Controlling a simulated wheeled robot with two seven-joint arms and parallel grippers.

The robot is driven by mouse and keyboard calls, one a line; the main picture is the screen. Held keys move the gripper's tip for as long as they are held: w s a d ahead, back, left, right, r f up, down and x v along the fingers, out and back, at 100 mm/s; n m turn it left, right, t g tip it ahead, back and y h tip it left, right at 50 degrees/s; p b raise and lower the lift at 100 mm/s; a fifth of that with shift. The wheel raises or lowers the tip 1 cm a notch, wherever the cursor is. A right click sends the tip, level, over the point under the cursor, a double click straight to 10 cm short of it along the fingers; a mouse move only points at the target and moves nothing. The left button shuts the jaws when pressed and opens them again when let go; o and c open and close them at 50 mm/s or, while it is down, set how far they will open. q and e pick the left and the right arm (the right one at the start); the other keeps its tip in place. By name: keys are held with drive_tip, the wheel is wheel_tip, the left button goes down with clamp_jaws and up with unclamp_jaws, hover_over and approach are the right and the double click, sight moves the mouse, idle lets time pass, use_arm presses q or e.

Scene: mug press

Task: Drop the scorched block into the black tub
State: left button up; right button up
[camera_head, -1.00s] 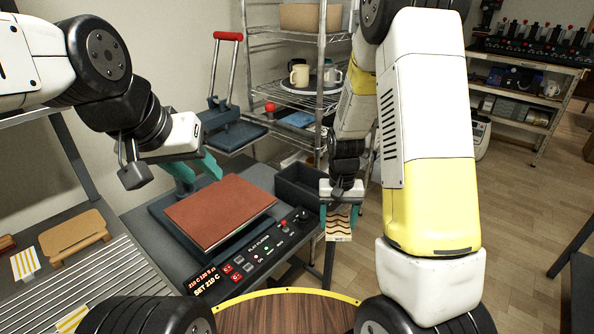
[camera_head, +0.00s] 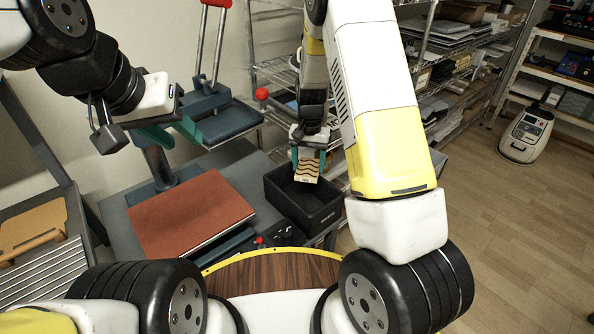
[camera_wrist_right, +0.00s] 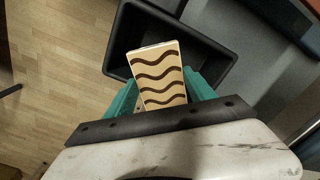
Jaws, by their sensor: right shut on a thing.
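The scorched block (camera_head: 307,166) is pale wood with dark wavy bands. My right gripper (camera_head: 308,158) is shut on it, holding it above the black tub (camera_head: 318,219). In the right wrist view the block (camera_wrist_right: 158,75) sits between the teal fingers of my right gripper (camera_wrist_right: 160,92), with the open tub (camera_wrist_right: 120,45) beyond it. The tub looks empty where its inside shows. My left gripper (camera_head: 165,135) is over the press at the left; its teal fingers are partly hidden, and I cannot tell whether they are apart.
A flat press with a reddish-brown pad (camera_head: 190,215) stands left of the tub. Its raised upper plate has a red handle (camera_head: 217,3). Wire shelving (camera_head: 275,75) stands close behind the tub. A wooden board (camera_head: 33,230) lies at the far left.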

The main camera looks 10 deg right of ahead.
drive_tip(key=shift+f, duration=2.95)
drive_tip(key=o, duration=1.5)
drive_tip(key=shift+r, duration=3.95)
